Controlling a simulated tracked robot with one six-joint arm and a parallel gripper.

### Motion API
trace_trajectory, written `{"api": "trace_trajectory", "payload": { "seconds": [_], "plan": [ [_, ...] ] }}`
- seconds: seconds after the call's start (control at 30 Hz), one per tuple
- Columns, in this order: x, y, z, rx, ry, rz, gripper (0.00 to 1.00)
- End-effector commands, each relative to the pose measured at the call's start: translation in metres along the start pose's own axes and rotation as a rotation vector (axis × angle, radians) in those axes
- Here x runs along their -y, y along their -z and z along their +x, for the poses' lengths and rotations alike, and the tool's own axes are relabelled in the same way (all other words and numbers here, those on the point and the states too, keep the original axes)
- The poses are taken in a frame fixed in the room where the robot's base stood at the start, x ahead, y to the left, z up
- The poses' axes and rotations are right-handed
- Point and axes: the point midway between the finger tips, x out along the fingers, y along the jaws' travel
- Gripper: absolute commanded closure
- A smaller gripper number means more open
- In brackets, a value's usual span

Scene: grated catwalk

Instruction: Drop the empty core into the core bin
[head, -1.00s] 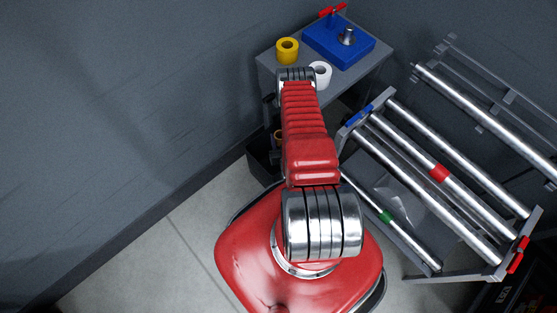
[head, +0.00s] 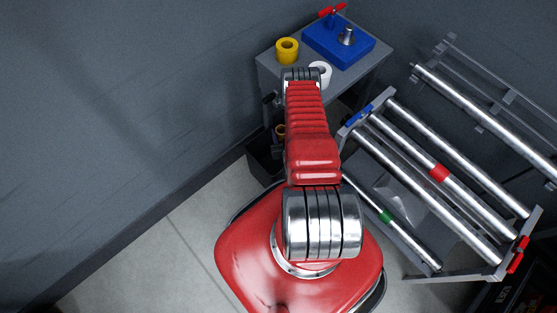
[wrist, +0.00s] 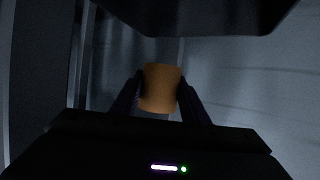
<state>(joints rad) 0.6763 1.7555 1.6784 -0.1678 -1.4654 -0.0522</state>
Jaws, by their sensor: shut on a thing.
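The empty core (wrist: 160,90) is a plain brown tube. In the wrist view it stands between the two dark fingers of my gripper (wrist: 160,80), which is shut on it. In the head view the core (head: 281,131) shows as a small brown ring just left of my red arm, in front of the grey stand. The core bin, a dark open box (head: 261,168), sits on the floor below and slightly left of the core in the picture. My arm hides its right part. The height of the core above the bin is hard to tell.
A grey stand (head: 268,66) holds a yellow roll (head: 287,50), a white roll (head: 320,72) and a blue block (head: 340,42) with a metal spindle. A rack of metal rollers (head: 438,190) stands at right. A wall fills the left; floor at lower left is clear.

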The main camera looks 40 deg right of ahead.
Motion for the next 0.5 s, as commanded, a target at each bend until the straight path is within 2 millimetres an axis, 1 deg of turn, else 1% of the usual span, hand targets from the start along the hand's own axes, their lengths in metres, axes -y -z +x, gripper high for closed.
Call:
{"api": "trace_trajectory", "payload": {
  "seconds": [0.5],
  "plan": [
    [0.000, -0.043, 0.018, 0.000, 0.001, 0.000, 0.80]
  ]
}}
